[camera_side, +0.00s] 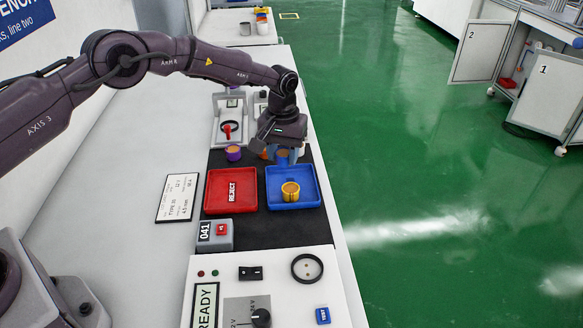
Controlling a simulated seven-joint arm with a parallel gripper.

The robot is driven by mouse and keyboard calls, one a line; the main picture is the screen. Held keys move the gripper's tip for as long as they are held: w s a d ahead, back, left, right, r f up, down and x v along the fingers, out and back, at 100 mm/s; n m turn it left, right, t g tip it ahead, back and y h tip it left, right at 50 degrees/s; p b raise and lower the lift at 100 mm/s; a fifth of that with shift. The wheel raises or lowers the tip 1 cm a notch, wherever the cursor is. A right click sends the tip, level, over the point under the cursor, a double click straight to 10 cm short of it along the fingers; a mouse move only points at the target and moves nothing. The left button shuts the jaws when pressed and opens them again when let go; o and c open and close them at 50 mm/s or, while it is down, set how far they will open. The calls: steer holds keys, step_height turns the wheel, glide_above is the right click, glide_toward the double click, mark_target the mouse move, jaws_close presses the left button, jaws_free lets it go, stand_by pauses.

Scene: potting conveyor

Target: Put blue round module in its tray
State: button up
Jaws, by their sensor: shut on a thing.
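The blue round module (282,156), with an orange-brown top, is between the fingers of my gripper (283,153). My gripper points down and is shut on it, just behind the far edge of the blue tray (312,201). I cannot tell whether the module is clear of the dark belt. The blue tray holds a yellow round module (291,191), standing upright. The gripper's body and fingers hide part of the blue module.
A red tray marked REJECT (212,206) lies left of the blue tray. A purple module (233,153) stands behind it on the dark belt (285,231). A small box marked 041 (214,244) and a control panel (275,297) are in front.

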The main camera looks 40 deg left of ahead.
mark_target(292, 179)
steer(key=shift+w+d+f, duration=0.15)
steer(key=shift+w+f, duration=1.05)
steer(key=shift+f, duration=0.2)
steer(key=shift+w+f, duration=0.1)
steer(key=shift+f, duration=1.5)
steer(key=shift+f, duration=0.15)
steer(key=o, duration=1)
step_height(292, 179, up, 12)
steer(key=shift+r, duration=0.15)
